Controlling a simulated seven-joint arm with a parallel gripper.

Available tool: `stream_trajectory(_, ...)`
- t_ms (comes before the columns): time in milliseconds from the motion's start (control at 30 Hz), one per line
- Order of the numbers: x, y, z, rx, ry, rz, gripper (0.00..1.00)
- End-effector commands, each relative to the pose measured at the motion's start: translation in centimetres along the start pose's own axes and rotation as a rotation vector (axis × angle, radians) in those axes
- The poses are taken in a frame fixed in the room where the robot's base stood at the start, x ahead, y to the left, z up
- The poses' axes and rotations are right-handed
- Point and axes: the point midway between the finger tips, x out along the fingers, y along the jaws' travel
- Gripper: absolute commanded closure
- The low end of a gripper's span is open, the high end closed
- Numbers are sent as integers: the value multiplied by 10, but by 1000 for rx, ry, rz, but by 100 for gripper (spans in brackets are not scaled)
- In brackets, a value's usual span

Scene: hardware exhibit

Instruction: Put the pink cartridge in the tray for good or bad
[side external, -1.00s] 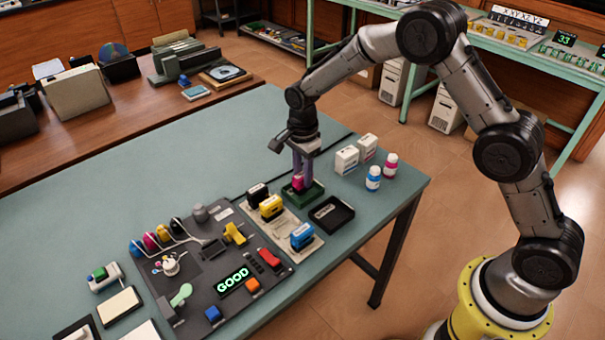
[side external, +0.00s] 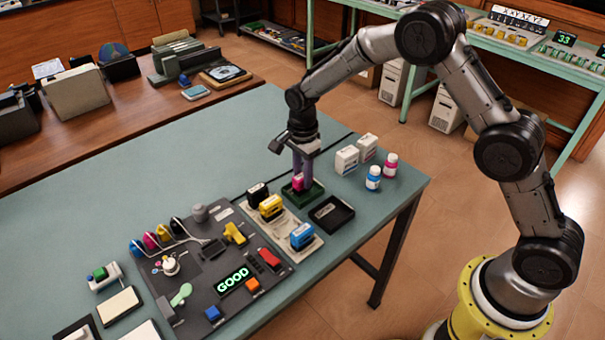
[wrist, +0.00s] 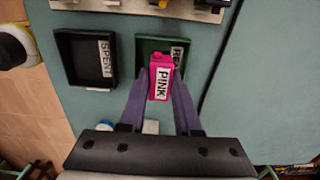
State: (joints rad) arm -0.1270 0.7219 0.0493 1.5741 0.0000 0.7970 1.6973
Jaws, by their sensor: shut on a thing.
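The pink cartridge (side external: 298,182), labelled PINK in the wrist view (wrist: 161,79), is upright between the purple fingers of my gripper (wrist: 160,92), which is shut on it. In the side view my gripper (side external: 301,172) points down at the green tray (side external: 314,194). The cartridge is over or within this tray; I cannot tell if it touches the floor. The green tray also shows in the wrist view (wrist: 144,46), its label partly hidden by the cartridge, with "RE" readable. The empty black tray (side external: 343,222) beside it is labelled SPENT in the wrist view (wrist: 64,73).
A display (side external: 233,281) on the dark test board reads GOOD. White boxes (side external: 346,159) and small bottles (side external: 373,178) stand right of the trays.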

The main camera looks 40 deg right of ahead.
Motion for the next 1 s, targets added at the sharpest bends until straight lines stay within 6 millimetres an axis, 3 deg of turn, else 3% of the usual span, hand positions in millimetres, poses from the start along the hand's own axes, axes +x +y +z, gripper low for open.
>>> stream_trajectory(1000,10,0,0,0,0,-1,100)
